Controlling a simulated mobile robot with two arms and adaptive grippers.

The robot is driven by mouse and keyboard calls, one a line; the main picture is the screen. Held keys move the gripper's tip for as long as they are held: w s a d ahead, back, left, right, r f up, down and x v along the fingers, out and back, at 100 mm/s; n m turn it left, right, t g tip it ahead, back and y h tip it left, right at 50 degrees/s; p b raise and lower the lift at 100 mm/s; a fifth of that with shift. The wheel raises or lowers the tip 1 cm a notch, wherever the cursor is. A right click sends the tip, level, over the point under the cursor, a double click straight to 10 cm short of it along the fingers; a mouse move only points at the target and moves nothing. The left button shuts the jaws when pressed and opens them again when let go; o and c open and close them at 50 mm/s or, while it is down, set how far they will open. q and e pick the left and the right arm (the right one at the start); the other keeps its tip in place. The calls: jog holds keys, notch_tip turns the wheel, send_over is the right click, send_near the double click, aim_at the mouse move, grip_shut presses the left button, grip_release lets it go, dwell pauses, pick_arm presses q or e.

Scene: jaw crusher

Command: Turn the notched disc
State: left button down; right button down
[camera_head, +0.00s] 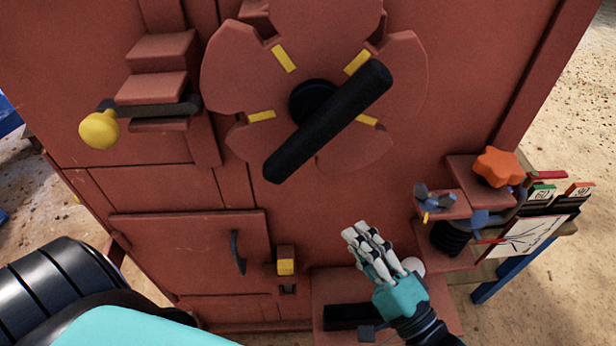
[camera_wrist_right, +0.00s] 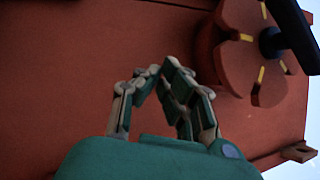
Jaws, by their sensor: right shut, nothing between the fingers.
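The notched disc (camera_head: 238,72) is a large dull-red plate with rounded lobes, notches between them and yellow marks. It is on the upper front of the red machine. A thick black bar (camera_head: 330,120) crosses its hub at a slant, lower left to upper right. The disc (camera_wrist_right: 235,70) and part of the bar also show at the upper right of the right wrist view. My right gripper (camera_head: 360,234) is below and right of the disc, apart from it, with its fingers together and empty. The fingers (camera_wrist_right: 160,72) also meet in the wrist view. My left gripper is out of view.
A lever with a yellow ball (camera_head: 99,130) sticks out at the left. An orange star knob (camera_head: 497,167) and small blue fittings (camera_head: 436,200) stand on ledges at the right, near a chart board (camera_head: 522,236). A door handle (camera_head: 237,252) is at lower left.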

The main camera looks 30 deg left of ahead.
jog(key=a+r+m+g+y+p, duration=0.1)
jog(key=a+r+m+y+p, duration=0.2)
jog(key=a+r, duration=0.6)
jog(key=shift+g+y+p, duration=0.3)
jog(key=shift+p, duration=0.8)
jog(key=shift+a, duration=0.1)
